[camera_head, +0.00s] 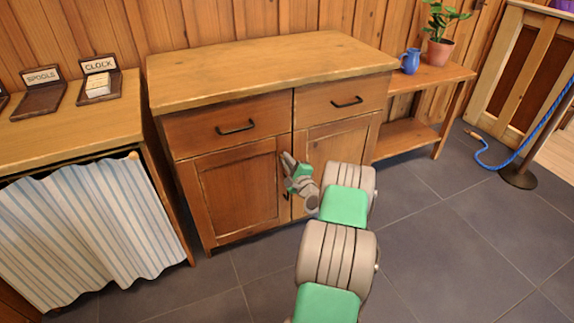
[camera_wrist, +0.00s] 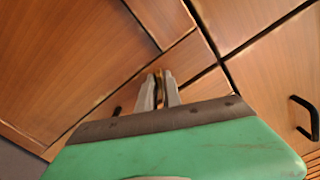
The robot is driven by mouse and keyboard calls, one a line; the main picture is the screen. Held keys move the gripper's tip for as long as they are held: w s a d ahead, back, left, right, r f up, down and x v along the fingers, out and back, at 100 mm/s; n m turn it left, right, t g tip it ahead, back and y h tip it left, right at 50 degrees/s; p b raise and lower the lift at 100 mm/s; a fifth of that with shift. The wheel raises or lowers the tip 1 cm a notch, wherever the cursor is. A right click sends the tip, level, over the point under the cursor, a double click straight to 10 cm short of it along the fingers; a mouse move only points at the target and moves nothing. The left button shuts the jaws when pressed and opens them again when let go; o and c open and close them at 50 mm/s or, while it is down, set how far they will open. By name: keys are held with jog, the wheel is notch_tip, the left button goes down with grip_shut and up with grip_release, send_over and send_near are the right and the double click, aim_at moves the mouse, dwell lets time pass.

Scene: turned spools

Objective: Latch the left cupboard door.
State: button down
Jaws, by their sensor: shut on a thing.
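The left cupboard door (camera_head: 232,195) is a wooden panel door under the left drawer and looks shut or nearly flush with the cupboard front. My gripper (camera_head: 287,160) is at this door's upper right edge, by the seam between the two doors. In the wrist view my gripper (camera_wrist: 160,76) has its two fingers close together on a small brass-brown piece (camera_wrist: 159,73), which looks like the latch. The fingers hide most of it. A dark handle (camera_wrist: 117,111) shows left of the fingers in the wrist view.
The right door (camera_head: 335,148) is partly behind my arm. Two drawers with black handles (camera_head: 236,127) are above the doors. A striped curtain (camera_head: 90,230) hangs at the left counter. A low shelf (camera_head: 430,78) with a plant and jug stands right.

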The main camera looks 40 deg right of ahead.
jog(key=n+b, duration=0.3)
jog(key=n, duration=0.1)
jog(key=shift+f+n, duration=0.15)
jog(key=shift+n, duration=0.25)
dwell(0.4)
jog(key=c, duration=1.5)
grip_release()
jog(key=shift+c, duration=0.2)
jog(key=p+v, duration=0.1)
jog(key=v, duration=0.6)
jog(key=shift+s+p, duration=0.35)
jog(key=shift+s, duration=0.05)
jog(key=shift+a, duration=0.15)
